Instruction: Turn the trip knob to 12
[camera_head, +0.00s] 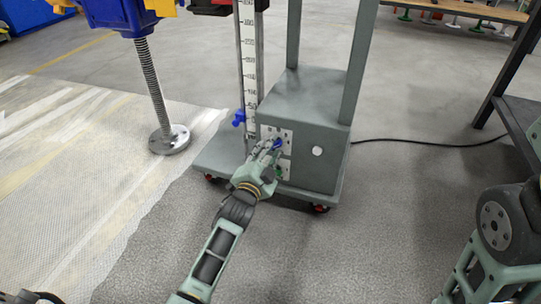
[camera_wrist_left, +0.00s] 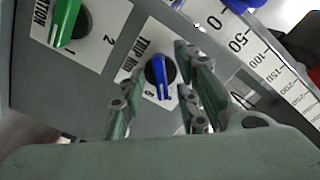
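The blue trip knob (camera_wrist_left: 160,76) sits on a white label plate in the left wrist view. Its white pointer mark is toward the bottom of that picture; the numbers around it are mostly hidden or too small to read. The knob also shows in the head view (camera_head: 278,144) on the front of the grey box. My left gripper (camera_wrist_left: 160,68) is open, with one finger on each side of the knob and visible gaps to it. In the head view the left gripper (camera_head: 266,150) is at the box's front. My right gripper is out of view.
A green knob (camera_wrist_left: 72,24) on its own plate is beside the trip knob. The grey box (camera_head: 318,120) stands on a wheeled base (camera_head: 225,152) with a vertical scale (camera_head: 249,60). A blue screw jack (camera_head: 152,80) stands at left. A black cable (camera_head: 430,143) runs right.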

